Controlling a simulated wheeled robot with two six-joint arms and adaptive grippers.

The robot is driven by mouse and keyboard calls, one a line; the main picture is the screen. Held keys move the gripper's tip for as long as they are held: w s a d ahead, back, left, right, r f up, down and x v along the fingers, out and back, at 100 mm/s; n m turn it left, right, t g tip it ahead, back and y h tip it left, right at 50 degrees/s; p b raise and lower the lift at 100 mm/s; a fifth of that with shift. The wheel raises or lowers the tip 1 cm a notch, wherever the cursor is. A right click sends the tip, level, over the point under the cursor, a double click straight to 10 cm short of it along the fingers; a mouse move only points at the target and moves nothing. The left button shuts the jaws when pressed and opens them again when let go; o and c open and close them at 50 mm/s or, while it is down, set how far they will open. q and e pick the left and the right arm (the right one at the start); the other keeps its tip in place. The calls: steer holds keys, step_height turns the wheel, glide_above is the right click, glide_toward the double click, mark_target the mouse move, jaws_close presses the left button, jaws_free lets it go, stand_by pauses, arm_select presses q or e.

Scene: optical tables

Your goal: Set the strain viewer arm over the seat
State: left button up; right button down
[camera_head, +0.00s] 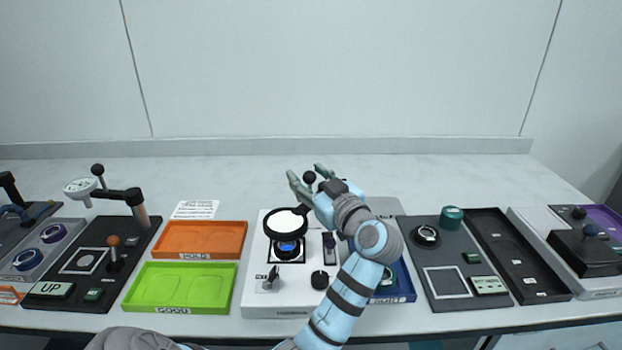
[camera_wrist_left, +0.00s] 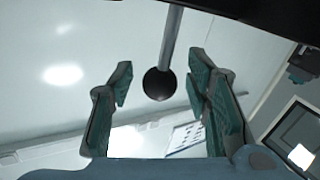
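The strain viewer is a white base (camera_head: 262,296) at the middle of the table. Its arm carries a round black-rimmed viewer head (camera_head: 287,222) with a pale face. In the head view the head appears just behind the seat (camera_head: 288,257), a dark square with a blue round piece (camera_head: 288,247) on it. A black ball knob (camera_head: 309,177) stands up beside the head. My left gripper (camera_head: 311,178) is open around the knob. The left wrist view shows the ball (camera_wrist_left: 159,84) on a grey rod between the spread fingers (camera_wrist_left: 160,90), with gaps on both sides. My right gripper is out of view.
An orange tray (camera_head: 202,226) and a green tray (camera_head: 150,284) lie left of the viewer. A blue tray (camera_head: 405,290) is partly behind my forearm. Other dark instrument panels (camera_head: 455,300) stand on both sides. The table behind is mostly clear.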

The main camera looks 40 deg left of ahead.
arm_select(q)
steer(key=v, duration=0.7)
steer(key=shift+s+d, duration=0.1)
steer(key=shift+d, duration=0.1)
steer(key=shift+r, duration=0.1)
